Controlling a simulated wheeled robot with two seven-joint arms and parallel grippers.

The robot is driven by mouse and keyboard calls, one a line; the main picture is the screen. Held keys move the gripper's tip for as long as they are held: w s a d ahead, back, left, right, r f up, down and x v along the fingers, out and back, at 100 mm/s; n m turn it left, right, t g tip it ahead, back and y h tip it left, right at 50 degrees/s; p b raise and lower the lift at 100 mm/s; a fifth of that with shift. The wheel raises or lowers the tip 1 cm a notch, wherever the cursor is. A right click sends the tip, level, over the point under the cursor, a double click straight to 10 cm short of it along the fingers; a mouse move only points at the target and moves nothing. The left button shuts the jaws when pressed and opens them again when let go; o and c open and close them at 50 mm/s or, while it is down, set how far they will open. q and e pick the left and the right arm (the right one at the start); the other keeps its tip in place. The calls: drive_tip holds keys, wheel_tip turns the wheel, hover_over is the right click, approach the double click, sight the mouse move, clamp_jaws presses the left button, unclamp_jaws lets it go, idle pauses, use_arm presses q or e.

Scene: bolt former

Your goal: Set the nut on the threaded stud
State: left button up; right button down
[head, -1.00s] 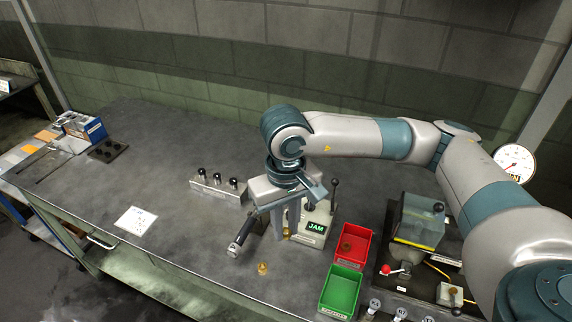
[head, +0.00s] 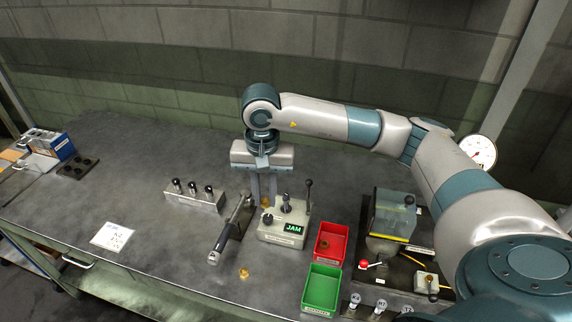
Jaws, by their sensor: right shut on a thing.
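My right gripper (head: 264,201) points down from the arm that reaches in from the right. Its fingers are shut on a small brass nut (head: 265,204), which shows low between the fingertips. The nut is at the back left of the grey box with the green JAM display (head: 293,227); I cannot tell its exact height. A short grey upright post (head: 286,203) stands on top of the box, just right of the fingers. It may be the threaded stud, but its thread is too small to make out. My left gripper is not in view.
A dark bar-shaped tool (head: 231,231) lies left of the box, with a small brass piece (head: 243,273) in front. A lever (head: 308,195) rises at the box's right. A red bin (head: 331,229) and green bin (head: 321,303) stand right. A knob rack (head: 194,203) stands left.

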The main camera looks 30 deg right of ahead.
drive_tip(key=w+d+m, duration=0.1)
drive_tip(key=d+m, duration=0.1)
drive_tip(key=d, duration=0.1)
drive_tip(key=w+d+m, duration=0.2)
drive_tip(key=d+m, duration=0.1)
drive_tip(key=w+d+m+p, duration=0.1)
drive_tip(key=w+d+m, duration=0.1)
drive_tip(key=d, duration=0.1)
drive_tip(key=shift+w+d+f+m, duration=0.15)
drive_tip(key=shift+d+f+m, duration=0.05)
drive_tip(key=shift+d+m, duration=0.2)
drive_tip(key=shift+a+f, duration=0.1)
drive_tip(key=shift+f, duration=0.05)
drive_tip(key=b, duration=0.2)
hover_over(286, 194)
drive_tip(key=shift+f, duration=2.35)
drive_tip(key=shift+b, duration=0.55)
drive_tip(key=shift+f+b, duration=1.3)
drive_tip(key=shift+f, duration=0.1)
drive_tip(key=c, duration=1.5)
unclamp_jaws()
drive_tip(key=shift+c, duration=0.2)
